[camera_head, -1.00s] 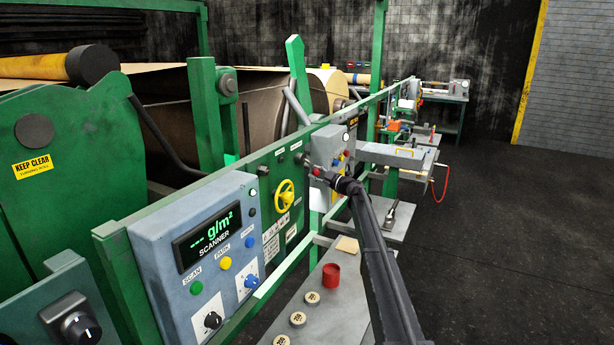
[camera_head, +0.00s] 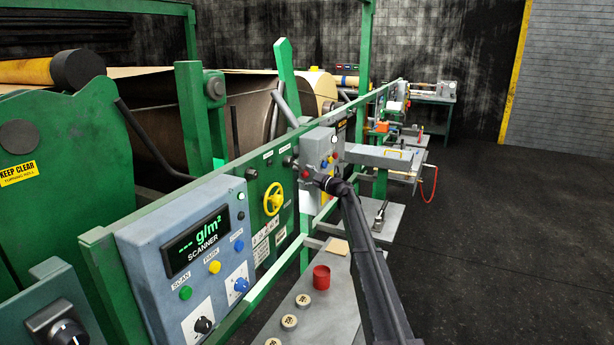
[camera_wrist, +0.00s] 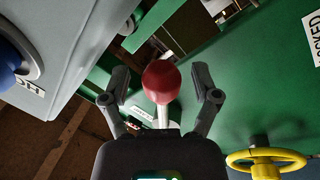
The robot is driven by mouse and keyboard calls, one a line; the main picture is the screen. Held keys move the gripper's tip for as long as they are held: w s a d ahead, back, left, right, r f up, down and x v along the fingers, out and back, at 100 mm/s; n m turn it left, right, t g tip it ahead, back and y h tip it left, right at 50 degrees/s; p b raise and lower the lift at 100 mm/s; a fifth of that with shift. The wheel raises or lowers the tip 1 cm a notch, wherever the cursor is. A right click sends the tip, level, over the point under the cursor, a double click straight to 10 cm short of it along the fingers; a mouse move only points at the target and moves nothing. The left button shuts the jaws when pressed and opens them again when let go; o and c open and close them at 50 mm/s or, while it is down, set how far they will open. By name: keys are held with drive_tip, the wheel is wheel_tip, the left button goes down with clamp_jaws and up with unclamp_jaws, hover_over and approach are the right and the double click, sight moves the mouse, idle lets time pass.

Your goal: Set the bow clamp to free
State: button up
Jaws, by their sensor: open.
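A lever with a red ball knob (camera_wrist: 161,82) on a pale stem shows in the wrist view, in front of a green panel (camera_wrist: 235,95). My gripper (camera_wrist: 160,77) is open, one finger on each side of the knob, with gaps to both; whether the knob lies fully between the fingertips in depth I cannot tell. A partly cut-off white label at the right edge ends in "OCKED".
A yellow handwheel (camera_wrist: 265,160) is at the lower right of the wrist view and on the green panel (camera_head: 273,199) in the head view. A grey box with a blue knob (camera_wrist: 10,58) is close on the left.

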sight(306, 176)
drive_tip(key=shift+s, duration=0.1)
drive_tip(key=shift+s+d+m+g, duration=0.15)
drive_tip(key=shift+s+d+m, duration=0.25)
drive_tip(key=shift+s+m, duration=0.2)
drive_tip(key=shift+s+d+m+g, duration=0.15)
drive_tip(key=shift+s+d+m, duration=0.3)
drive_tip(key=shift+s, duration=0.2)
drive_tip(key=s+a+f+m+g+h, duration=0.15)
drive_tip(key=s+f, duration=0.35)
drive_tip(key=s, duration=0.5)
drive_tip(key=s+f+m+g+h, duration=0.3)
drive_tip(key=s+f, duration=0.1)
drive_tip(key=s, duration=0.7)
drive_tip(key=s+f+m+g+h, duration=0.25)
drive_tip(key=s+f, duration=0.25)
drive_tip(key=s, duration=0.5)
drive_tip(key=s+d+f+m+g+h, duration=0.1)
drive_tip(key=s+d+f+m+h, duration=0.1)
drive_tip(key=s, duration=0.8)
drive_tip(key=s+d+f+m+g+h, duration=0.1)
drive_tip(key=s+d+m, duration=0.4)
drive_tip(key=s, duration=0.5)
drive_tip(key=s+d+f+m+g+h, duration=0.2)
drive_tip(key=s+d+f+m+h, duration=0.1)
drive_tip(key=s, duration=0.7)
drive_tip(key=d+f+h, duration=0.1)
drive_tip(key=h, duration=0.1)
drive_tip(key=shift+s+m+h, duration=0.3)
drive_tip(key=shift+m, duration=0.05)
